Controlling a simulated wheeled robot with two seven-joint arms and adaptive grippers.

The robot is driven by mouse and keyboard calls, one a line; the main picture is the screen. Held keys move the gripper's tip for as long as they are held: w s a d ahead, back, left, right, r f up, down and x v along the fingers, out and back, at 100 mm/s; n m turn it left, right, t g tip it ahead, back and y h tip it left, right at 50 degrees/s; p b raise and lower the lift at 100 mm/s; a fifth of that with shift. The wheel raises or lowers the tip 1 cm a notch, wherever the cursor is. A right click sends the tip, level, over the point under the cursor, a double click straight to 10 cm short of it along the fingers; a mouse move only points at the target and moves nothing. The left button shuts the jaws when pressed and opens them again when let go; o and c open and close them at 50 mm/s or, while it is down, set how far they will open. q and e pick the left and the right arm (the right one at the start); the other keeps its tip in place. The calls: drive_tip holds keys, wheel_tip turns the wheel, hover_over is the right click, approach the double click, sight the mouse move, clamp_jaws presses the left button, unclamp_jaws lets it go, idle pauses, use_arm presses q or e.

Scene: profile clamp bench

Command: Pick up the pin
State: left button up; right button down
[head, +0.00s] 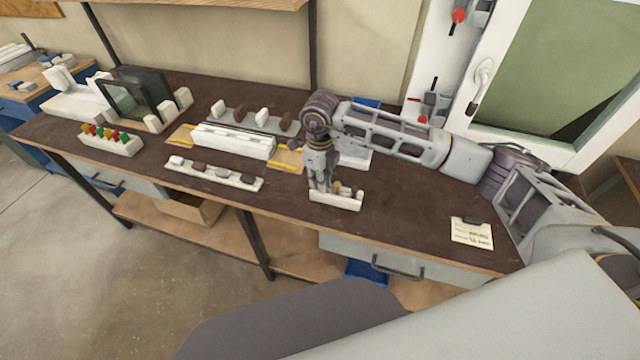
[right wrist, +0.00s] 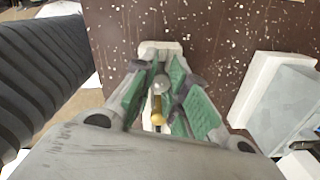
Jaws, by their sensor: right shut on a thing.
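My right gripper (head: 323,186) points down at a small white holder (head: 338,203) near the front edge of the bench. In the right wrist view the green-padded fingers of the right gripper (right wrist: 160,84) are closed around a pin (right wrist: 161,82) with a round silvery head. A brass-coloured piece (right wrist: 156,112) shows close by between the fingers. The pin's lower part is hidden, so I cannot tell whether it is still seated in the holder. A few small pieces stand in the holder to the right of the fingers. My left gripper is not in view.
A white strip with several small blocks (head: 213,174) and a long white profile (head: 234,141) lie to the left. A rack of coloured pieces (head: 112,142) stands farther left. A paper note (head: 471,234) lies right. The bench between holder and note is clear.

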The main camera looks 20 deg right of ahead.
drive_tip(key=shift+r, duration=0.75)
wheel_tip(320, 180, up, 7)
drive_tip(key=shift+f+b, duration=0.1)
drive_tip(key=shift+b, duration=0.4)
drive_tip(key=shift+r, duration=0.8)
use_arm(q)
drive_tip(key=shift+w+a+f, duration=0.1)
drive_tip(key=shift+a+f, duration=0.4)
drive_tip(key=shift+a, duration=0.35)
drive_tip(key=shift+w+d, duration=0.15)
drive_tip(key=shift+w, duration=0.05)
